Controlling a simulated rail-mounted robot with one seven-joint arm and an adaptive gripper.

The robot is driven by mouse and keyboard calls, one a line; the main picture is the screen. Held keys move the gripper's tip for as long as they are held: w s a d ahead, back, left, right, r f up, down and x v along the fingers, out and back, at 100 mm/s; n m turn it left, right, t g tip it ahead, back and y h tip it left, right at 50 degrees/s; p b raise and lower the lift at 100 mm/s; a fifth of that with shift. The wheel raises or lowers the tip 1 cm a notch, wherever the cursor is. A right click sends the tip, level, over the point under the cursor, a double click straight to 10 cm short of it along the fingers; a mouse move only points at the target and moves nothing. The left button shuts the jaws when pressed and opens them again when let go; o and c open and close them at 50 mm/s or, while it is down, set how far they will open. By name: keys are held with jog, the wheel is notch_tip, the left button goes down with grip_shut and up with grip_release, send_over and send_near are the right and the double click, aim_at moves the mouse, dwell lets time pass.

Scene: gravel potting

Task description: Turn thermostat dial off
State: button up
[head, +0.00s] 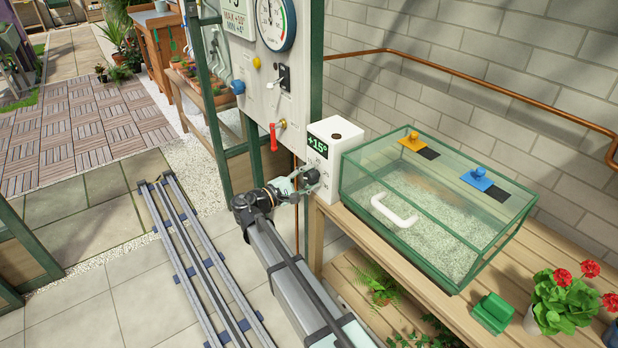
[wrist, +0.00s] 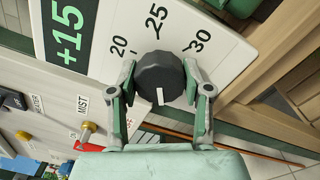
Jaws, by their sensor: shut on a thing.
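The thermostat (head: 343,140) is a white box with a green "+15°" display, at the left end of the wooden bench. Its face also fills the upper wrist view (wrist: 215,50). Its black round dial (wrist: 160,72) carries a white mark, at the lower edge of the dial in the wrist view. The numbers 20, 25 and 30 stand above the dial there. My gripper (wrist: 160,84) has one finger on each side of the dial and is shut on it. In the head view my gripper (head: 303,182) is at the box's front and hides the dial.
A glass propagator (head: 430,200) with a white handle stands right of the thermostat. A panel (head: 262,100) with a gauge, a blue knob and a red-handled valve stands to the left. Red flowers (head: 563,290) and a green block (head: 492,312) are on the bench's right part.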

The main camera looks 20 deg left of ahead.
jog(key=o, duration=1.2)
jog(key=shift+w, duration=0.1)
jog(key=shift+c, duration=0.2)
jog(key=v, duration=1.2)
